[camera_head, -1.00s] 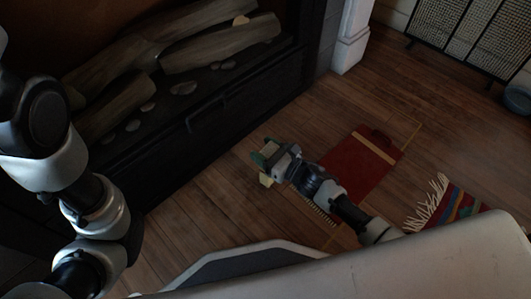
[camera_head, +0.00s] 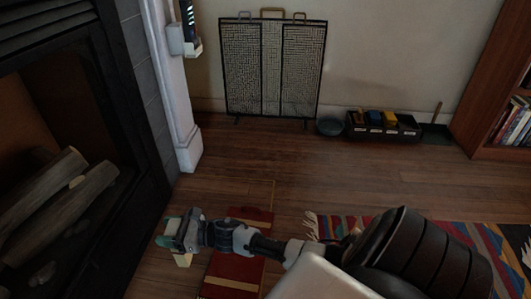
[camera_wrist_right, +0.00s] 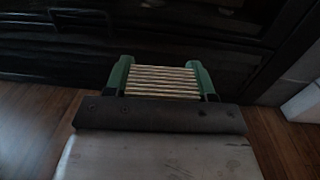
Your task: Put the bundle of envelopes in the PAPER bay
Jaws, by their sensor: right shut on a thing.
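My right gripper (camera_head: 168,242) has green fingers and is over the floor beside the fireplace. It is shut on the cream bundle of envelopes (camera_head: 182,260). In the right wrist view, the bundle (camera_wrist_right: 160,82) shows as a stack of pale edges between the two green fingers (camera_wrist_right: 160,72). A dark divided tray (camera_head: 362,133) stands on the floor by the back wall, well away from the gripper. It has several bays with small pale labels, too small to read, and orange, blue and yellow things in it. I cannot tell which bay is PAPER. My left gripper is not in view.
A red case (camera_head: 236,272) lies on the floor beside the gripper. The fireplace (camera_head: 60,210) is at left. A fire screen (camera_head: 272,70), a dark bowl (camera_head: 330,127) and a bookcase (camera_head: 490,90) line the back. A striped rug (camera_head: 490,235) lies at right. Mid-floor is clear.

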